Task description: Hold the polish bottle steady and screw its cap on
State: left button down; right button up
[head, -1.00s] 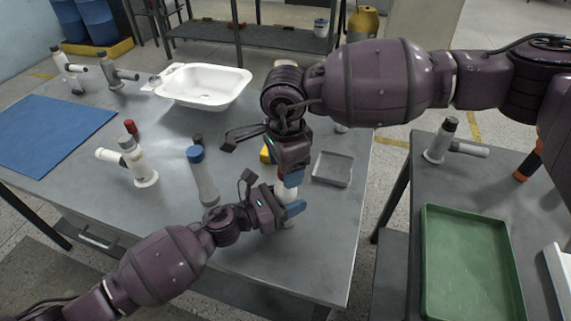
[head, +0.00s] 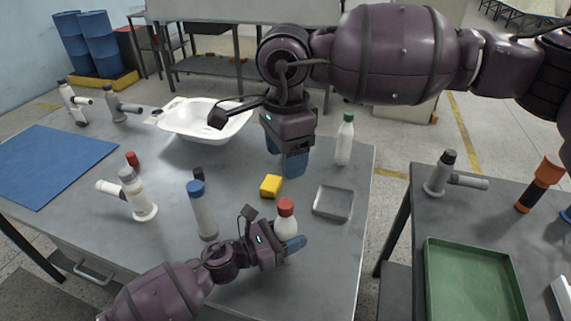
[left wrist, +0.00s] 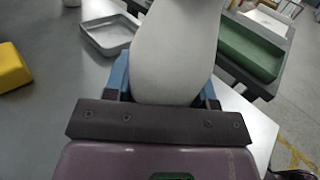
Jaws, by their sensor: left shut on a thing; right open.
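The polish bottle (head: 286,226) is white and stands upright near the right front of the grey table. Its red cap (head: 286,207) sits on top of it; how tightly cannot be seen. My left gripper (head: 289,243) is shut on the bottle's body. In the left wrist view the white bottle (left wrist: 172,55) fills the space between the blue fingers, and its top is out of frame. My right gripper (head: 284,158) is open and empty, above and behind the bottle, apart from the cap.
A yellow block (head: 271,186) and a grey tray (head: 333,201) lie behind the bottle. A blue-capped bottle (head: 203,213) stands to the left, a green-capped one (head: 344,145) at the back right. A white basin (head: 205,120) stands farther back. A green tray (head: 470,285) is on the right table.

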pick_arm(q)
jog(key=shift+c, duration=1.9)
grip_release()
jog(key=v, duration=1.1)
jog(key=shift+b, duration=0.4)
